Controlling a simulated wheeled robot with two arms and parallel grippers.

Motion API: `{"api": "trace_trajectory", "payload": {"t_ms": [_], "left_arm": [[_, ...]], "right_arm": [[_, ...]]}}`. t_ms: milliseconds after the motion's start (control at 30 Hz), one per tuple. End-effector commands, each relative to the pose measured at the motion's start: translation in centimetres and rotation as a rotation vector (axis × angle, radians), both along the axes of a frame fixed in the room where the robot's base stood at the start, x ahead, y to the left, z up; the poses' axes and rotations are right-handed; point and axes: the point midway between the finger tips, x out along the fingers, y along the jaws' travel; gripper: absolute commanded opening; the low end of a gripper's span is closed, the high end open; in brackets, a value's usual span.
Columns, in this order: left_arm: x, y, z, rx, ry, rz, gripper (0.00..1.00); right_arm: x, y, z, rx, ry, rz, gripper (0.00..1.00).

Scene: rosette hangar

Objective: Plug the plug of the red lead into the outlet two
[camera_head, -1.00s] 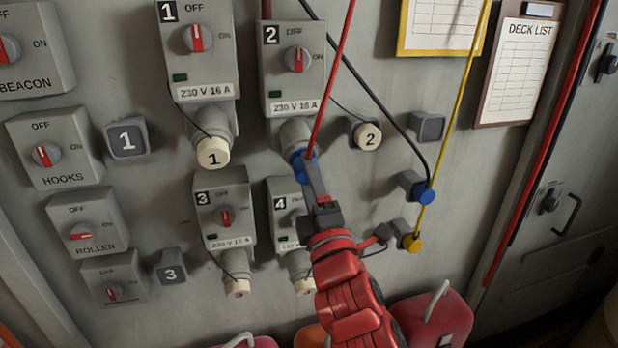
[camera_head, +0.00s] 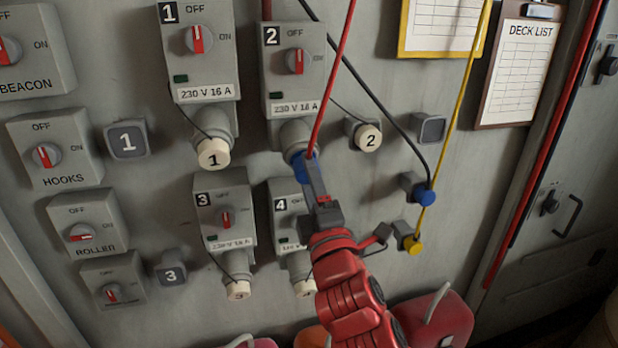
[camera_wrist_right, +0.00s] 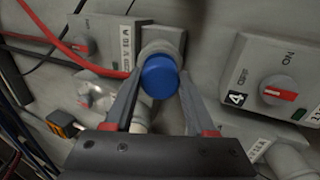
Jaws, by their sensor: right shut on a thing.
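The plug of the red lead (camera_head: 302,168) has a blue cap and sits at the mouth of the grey socket of outlet two (camera_head: 296,134), under the box marked 2. My right gripper (camera_head: 311,178) is shut on this plug from below. In the right wrist view the blue cap (camera_wrist_right: 160,76) lies between my two fingers, in line with the grey socket collar (camera_wrist_right: 163,48). How deep the plug sits is hidden. The red lead (camera_head: 330,85) runs up from the plug. The red switch of outlet two (camera_head: 298,61) stands upright, towards OFF. My left gripper is not in view.
Outlet two's cap (camera_head: 369,138) is parked at the right. A blue plug on a black lead (camera_head: 425,196) and a yellow plug (camera_head: 413,246) sit in holders further right. Outlet four's box (camera_head: 285,205) is close below; outlets one (camera_head: 213,153) and three (camera_head: 237,290) are capped.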

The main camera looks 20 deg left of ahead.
Motion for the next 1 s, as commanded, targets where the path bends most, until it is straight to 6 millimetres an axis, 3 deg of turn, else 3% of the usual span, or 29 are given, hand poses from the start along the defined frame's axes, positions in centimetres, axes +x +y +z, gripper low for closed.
{"api": "trace_trajectory", "payload": {"t_ms": [300,333,500,867,1000], "left_arm": [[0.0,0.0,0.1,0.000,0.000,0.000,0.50],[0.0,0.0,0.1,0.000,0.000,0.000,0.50],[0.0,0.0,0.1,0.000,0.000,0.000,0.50],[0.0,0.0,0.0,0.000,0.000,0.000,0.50],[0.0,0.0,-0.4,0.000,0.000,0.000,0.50]], "right_arm": [[0.4,0.4,0.3,0.000,-0.002,0.003,0.00],[0.4,0.4,0.3,0.000,-0.002,0.003,0.59],[0.4,0.4,0.2,0.000,-0.001,0.002,0.90],[0.3,0.2,0.1,-0.001,-0.001,0.000,0.91],[-0.8,-0.5,-0.4,-0.002,-0.003,0.000,0.91]]}}
